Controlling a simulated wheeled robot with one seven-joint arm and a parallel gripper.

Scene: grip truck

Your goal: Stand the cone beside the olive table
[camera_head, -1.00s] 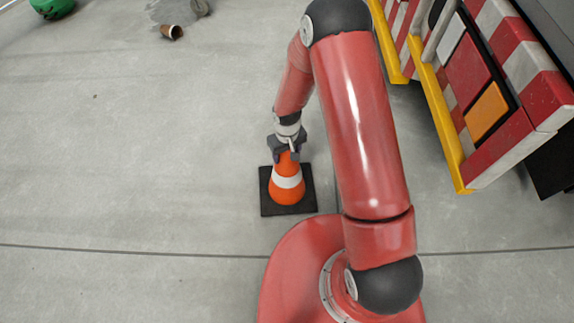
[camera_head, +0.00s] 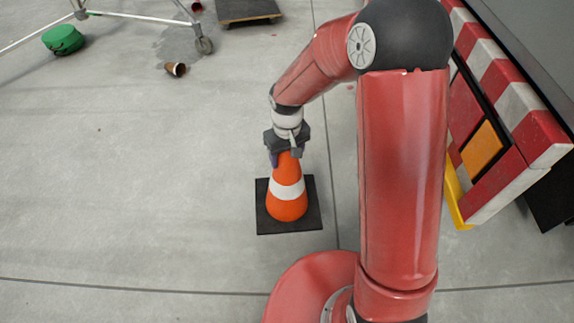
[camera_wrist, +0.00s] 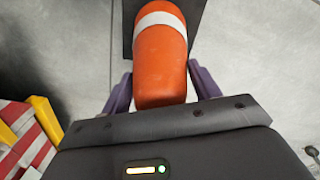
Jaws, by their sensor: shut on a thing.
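The orange cone (camera_head: 287,204) has a white band and a black square base. It is upright in front of me in the head view. My gripper (camera_head: 286,157) is shut on the top of the cone. In the wrist view the cone (camera_wrist: 160,60) lies between the two purple fingers of my gripper (camera_wrist: 162,88). Whether its base touches the floor is hard to tell. I see no olive table in these views.
A red-and-white striped truck end (camera_head: 500,150) with a yellow edge stands at the right. A brown cup (camera_head: 175,69) lies on the floor ahead. A green bag-like thing (camera_head: 62,40), a wheeled metal frame (camera_head: 150,17) and a dark low platform (camera_head: 247,9) are farther off. The left floor is clear.

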